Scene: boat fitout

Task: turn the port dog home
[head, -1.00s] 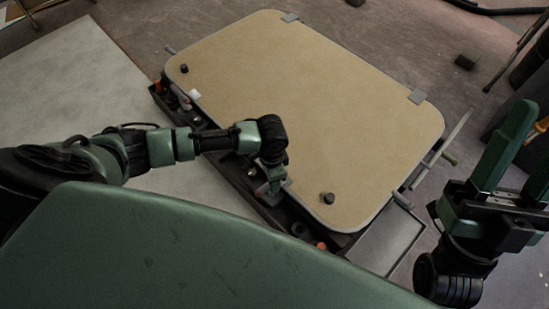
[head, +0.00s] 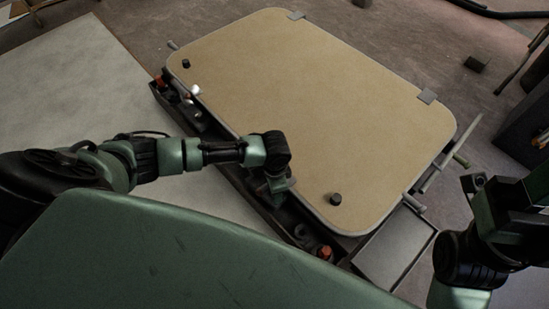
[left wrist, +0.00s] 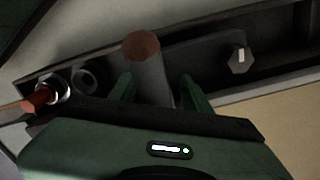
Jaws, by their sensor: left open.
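The tan hatch panel (head: 310,110) lies with a dark frame strip (head: 235,175) along its near-left edge. My left gripper (head: 277,195) is over this strip, near the panel's edge. In the left wrist view, its two fingers (left wrist: 158,92) are apart, one on each side of a grey post with a reddish-brown end (left wrist: 141,47). This may be the dog's handle; contact cannot be told. An orange-ended fitting with a metal ring (left wrist: 50,90) lies to the left. My right gripper (head: 510,205) is at the right edge, partly cut off, its fingers unclear.
Dark knobs stand on the panel at its left (head: 186,63) and near corner (head: 335,199). An orange-topped fitting (head: 325,252) sits at the strip's near end. A grey tray (head: 395,248) lies beside it. A pale board (head: 75,95) is at left.

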